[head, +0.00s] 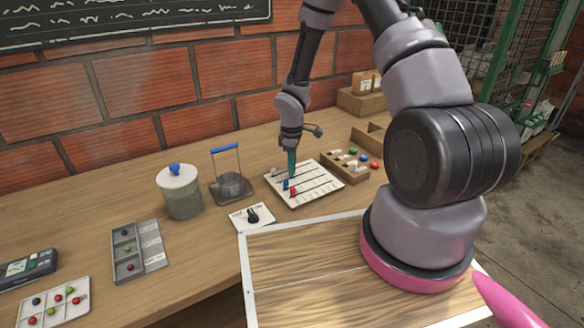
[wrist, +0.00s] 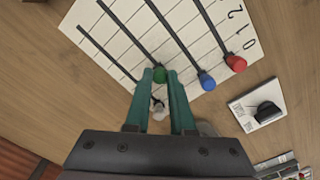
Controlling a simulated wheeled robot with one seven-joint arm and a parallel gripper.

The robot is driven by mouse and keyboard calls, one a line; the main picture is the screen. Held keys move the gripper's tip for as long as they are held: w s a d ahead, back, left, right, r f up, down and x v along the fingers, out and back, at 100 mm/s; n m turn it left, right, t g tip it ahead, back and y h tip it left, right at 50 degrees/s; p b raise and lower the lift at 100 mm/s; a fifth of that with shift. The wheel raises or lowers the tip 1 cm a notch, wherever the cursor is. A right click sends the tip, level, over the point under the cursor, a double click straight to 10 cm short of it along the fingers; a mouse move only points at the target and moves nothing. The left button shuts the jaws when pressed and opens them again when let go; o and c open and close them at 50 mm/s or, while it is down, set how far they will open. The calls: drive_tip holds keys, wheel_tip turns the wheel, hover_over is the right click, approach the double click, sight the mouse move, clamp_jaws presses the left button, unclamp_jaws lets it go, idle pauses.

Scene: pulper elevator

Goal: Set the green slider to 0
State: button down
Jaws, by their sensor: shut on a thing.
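The white slider board (head: 318,186) lies on the wooden table. In the wrist view its panel (wrist: 120,45) has dark parallel slots, with the printed numbers 0, 1 and 2 by the right edge. My gripper (wrist: 160,73) has its teal fingers closed around the green knob (wrist: 160,76). The green knob appears a little farther up its slot than the blue knob (wrist: 207,82) and red knob (wrist: 236,63), which sit near the 0 end. A pale grey knob (wrist: 159,113) is partly between the fingers. In the head view my gripper (head: 291,168) points down and hides the green knob.
A small dial panel (head: 240,219) lies close to the slider board. A wooden compartment box (head: 335,172) with coloured knobs stands behind it to the right. A blue-handled basket (head: 231,184) and a lidded jar (head: 183,200) stand to the left. A grey tray (head: 152,245) is farther left.

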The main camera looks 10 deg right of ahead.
sight(278, 183)
drive_tip(key=shift+a, duration=0.15)
drive_tip(key=a, duration=0.1)
drive_tip(key=s+a, duration=0.1)
drive_tip(key=a, duration=0.2)
drive_tip(key=shift+s+a, duration=0.3)
drive_tip(key=shift+a, duration=0.05)
drive_tip(key=c, duration=0.8)
unclamp_jaws()
drive_tip(key=shift+a, duration=0.1)
drive_tip(key=shift+o, duration=0.2)
wheel_tip(278, 183, up, 11)
drive_tip(key=shift+f, duration=0.1)
